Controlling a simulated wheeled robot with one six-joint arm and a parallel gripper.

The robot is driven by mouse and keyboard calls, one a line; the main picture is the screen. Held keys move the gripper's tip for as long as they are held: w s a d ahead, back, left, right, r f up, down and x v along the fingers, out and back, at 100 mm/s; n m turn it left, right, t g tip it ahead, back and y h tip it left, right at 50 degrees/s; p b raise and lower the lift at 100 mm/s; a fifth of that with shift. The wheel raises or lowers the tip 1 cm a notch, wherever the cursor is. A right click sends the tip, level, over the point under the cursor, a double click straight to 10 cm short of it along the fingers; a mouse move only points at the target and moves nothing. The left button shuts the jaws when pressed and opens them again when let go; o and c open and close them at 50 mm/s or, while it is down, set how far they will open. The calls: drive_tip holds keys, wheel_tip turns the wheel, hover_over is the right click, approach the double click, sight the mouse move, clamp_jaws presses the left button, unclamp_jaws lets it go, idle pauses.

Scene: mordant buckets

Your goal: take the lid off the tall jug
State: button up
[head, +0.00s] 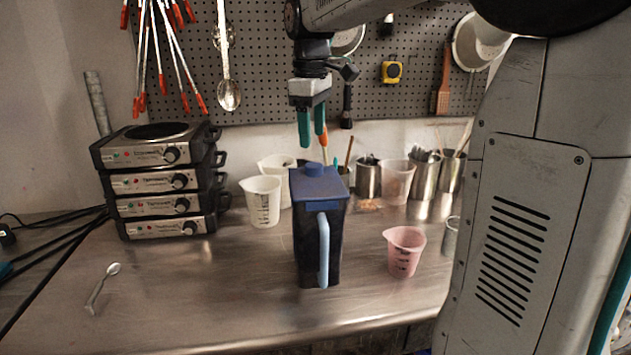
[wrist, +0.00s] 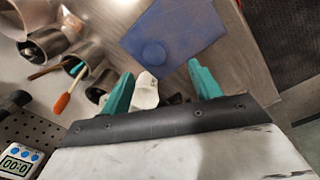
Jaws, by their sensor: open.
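The tall jug (head: 305,245) stands upright on the steel table in the middle of the head view. It has a dark body and a light blue handle (head: 323,250) facing me. Its blue lid (head: 318,188) with a round knob (head: 315,169) sits on top. In the wrist view the lid (wrist: 185,35) and its knob (wrist: 154,53) show from above, beyond the fingertips. My gripper (head: 311,143) has teal fingers pointing down, above the lid and apart from it. It is open and empty; the wrist view shows the fingers (wrist: 157,82) spread wide.
Stacked hot plates (head: 160,180) stand at the left. A white measuring jug (head: 262,200) is behind left of the tall jug, a pink cup (head: 404,252) to its right. Steel cups (head: 368,178) with tools line the back. A spoon (head: 100,288) lies front left; the table between is clear.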

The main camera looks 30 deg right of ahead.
sight(314, 164)
drive_tip(key=shift+w+d, duration=0.35)
drive_tip(key=shift+w, duration=0.3)
drive_tip(key=shift+w+d+f, duration=0.1)
drive_tip(key=shift+w+f, duration=0.05)
drive_tip(key=shift+f, duration=0.05)
drive_tip(key=f, duration=0.7)
drive_tip(key=shift+s+f, duration=0.15)
drive_tip(key=shift+s, duration=0.1)
drive_tip(key=c, duration=1.1)
